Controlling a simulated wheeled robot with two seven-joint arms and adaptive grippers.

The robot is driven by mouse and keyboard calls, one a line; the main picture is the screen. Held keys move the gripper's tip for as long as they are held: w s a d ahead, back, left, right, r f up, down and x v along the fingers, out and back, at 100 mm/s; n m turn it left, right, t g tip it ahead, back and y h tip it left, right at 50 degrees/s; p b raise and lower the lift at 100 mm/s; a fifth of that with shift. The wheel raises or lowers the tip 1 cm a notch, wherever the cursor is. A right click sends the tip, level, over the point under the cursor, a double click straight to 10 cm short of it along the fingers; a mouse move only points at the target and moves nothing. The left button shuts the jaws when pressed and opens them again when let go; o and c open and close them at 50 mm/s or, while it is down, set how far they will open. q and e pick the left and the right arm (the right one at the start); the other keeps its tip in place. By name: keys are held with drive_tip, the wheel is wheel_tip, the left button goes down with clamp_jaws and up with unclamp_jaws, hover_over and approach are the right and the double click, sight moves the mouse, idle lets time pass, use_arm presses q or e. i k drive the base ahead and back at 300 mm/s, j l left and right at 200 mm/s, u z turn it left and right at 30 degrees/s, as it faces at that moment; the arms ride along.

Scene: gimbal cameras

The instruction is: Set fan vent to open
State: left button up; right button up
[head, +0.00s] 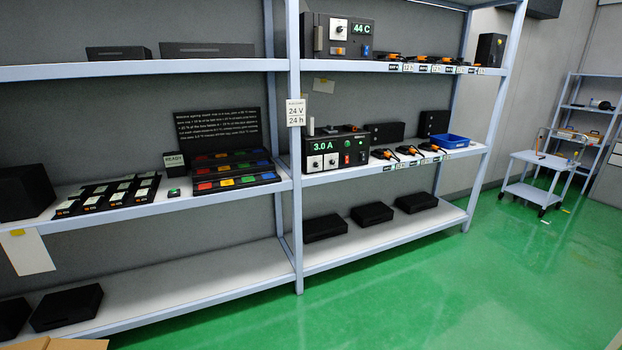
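No part is clearly recognisable as the fan vent. A dark unit (348,54) with a green "44 C" display (362,27) stands on the upper shelf and has a white round knob (339,25) and a small blue part (366,50). A second dark unit (336,148) on the middle shelf shows "3.0 A" and has two white dials (323,162), a green part and a red part. The labels on both units are too small to read. Neither of my grippers is in view.
A shelf rack (297,200) spans the view. Its middle shelf holds cell trays (108,196), coloured bins (235,182) and a blue tray (450,141). Black boxes (372,214) sit on the bottom shelf. A white cart (533,175) stands at right. The green floor (430,290) in front is clear.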

sight(333, 51)
drive_tip(key=i, duration=0.75)
drive_tip(key=i+z, duration=0.1)
drive_tip(key=z, duration=0.15)
